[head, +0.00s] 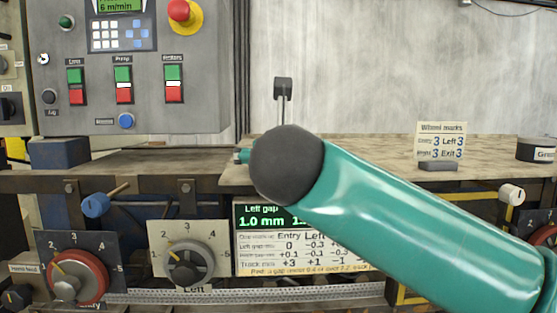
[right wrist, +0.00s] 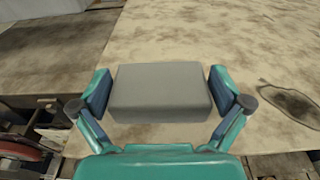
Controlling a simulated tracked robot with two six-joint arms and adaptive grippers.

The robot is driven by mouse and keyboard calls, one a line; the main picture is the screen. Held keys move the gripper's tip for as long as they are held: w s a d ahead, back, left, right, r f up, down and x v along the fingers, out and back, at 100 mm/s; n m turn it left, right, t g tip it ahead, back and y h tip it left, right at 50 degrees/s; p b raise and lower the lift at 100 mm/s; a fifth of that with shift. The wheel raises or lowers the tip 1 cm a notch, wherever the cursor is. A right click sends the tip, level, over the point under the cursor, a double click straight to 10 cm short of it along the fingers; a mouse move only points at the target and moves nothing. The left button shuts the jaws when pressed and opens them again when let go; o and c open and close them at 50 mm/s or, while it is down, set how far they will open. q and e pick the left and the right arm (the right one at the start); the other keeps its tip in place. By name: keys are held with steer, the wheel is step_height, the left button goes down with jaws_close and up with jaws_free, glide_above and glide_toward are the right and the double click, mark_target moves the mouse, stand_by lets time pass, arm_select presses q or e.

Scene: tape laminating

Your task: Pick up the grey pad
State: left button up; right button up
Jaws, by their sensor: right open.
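The grey pad (right wrist: 160,92) is a plain grey block with rounded edges. In the right wrist view it lies on the worn, pale bench top. My right gripper (right wrist: 158,80) is open, with one finger at each end of the pad. Each finger is very close to its end; I cannot tell whether either touches. In the head view the pad does not show, and my right arm hides most of the gripper; only a small teal part shows left of the dark wrist joint. My left gripper is in neither view.
A control panel (head: 150,70) with coloured buttons stands at the left. A wheel marks card (head: 441,140) and a dark round container (head: 536,149) stand on the bench (head: 370,160) at the right. Knobs and a gap display (head: 262,216) sit below the bench edge.

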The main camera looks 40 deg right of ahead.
steer(key=shift+c, duration=0.3)
steer(key=c, duration=0.7)
steer(key=shift+o, duration=0.2)
steer(key=shift+r, duration=0.1)
